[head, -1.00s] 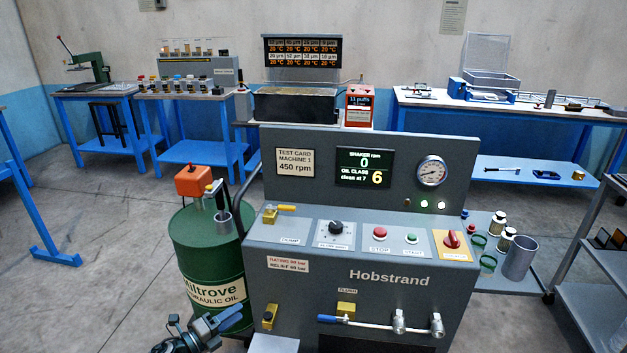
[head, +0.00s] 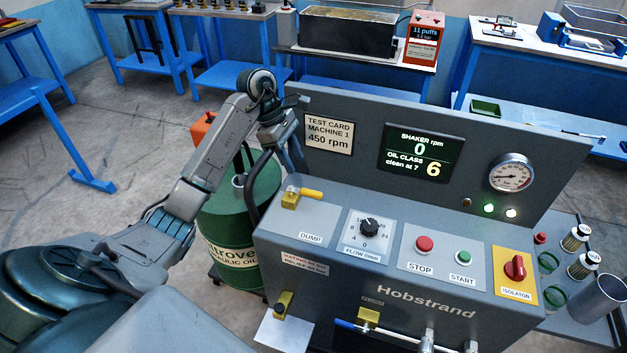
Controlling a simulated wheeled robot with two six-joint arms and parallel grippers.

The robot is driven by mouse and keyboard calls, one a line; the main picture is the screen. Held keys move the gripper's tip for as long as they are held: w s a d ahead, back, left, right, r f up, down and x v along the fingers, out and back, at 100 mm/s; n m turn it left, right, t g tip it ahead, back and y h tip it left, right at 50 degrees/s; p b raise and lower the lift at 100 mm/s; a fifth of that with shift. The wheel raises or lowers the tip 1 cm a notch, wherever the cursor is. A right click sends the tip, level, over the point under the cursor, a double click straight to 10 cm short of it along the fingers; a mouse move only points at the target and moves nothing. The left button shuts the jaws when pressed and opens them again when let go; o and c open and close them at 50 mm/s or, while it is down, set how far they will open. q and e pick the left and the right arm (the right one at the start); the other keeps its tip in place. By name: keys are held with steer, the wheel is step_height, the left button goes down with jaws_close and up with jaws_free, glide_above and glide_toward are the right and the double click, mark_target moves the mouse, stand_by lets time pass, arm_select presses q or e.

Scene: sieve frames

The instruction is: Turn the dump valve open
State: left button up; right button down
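The dump valve (head: 291,199) sits at the left end of the grey machine's sloping panel, above the DUMP label (head: 311,238). It has a brass body, and its yellow handle points to the right. My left gripper (head: 297,168) hangs down from the raised wrist, just above and behind the valve in the picture. It appears apart from the handle, but its fingers are small and dark, so I cannot tell whether they are open. My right gripper is not in view.
The flow dial (head: 369,228), STOP button (head: 424,244), START button (head: 464,257) and red isolator (head: 514,268) lie right of the valve. The upright display panel (head: 423,152) reads oil class 6. A green oil drum (head: 238,225) stands left of the machine.

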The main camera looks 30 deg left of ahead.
mark_target(309, 191)
arm_select(q)
steer(key=x, duration=0.8)
steer(key=shift+w+d+f+p, duration=0.1)
steer(key=shift+d+f+p, duration=0.15)
steer(key=shift+p, duration=0.1)
steer(key=shift+d+f, duration=0.1)
steer(key=shift+f, duration=0.4)
jaws_close()
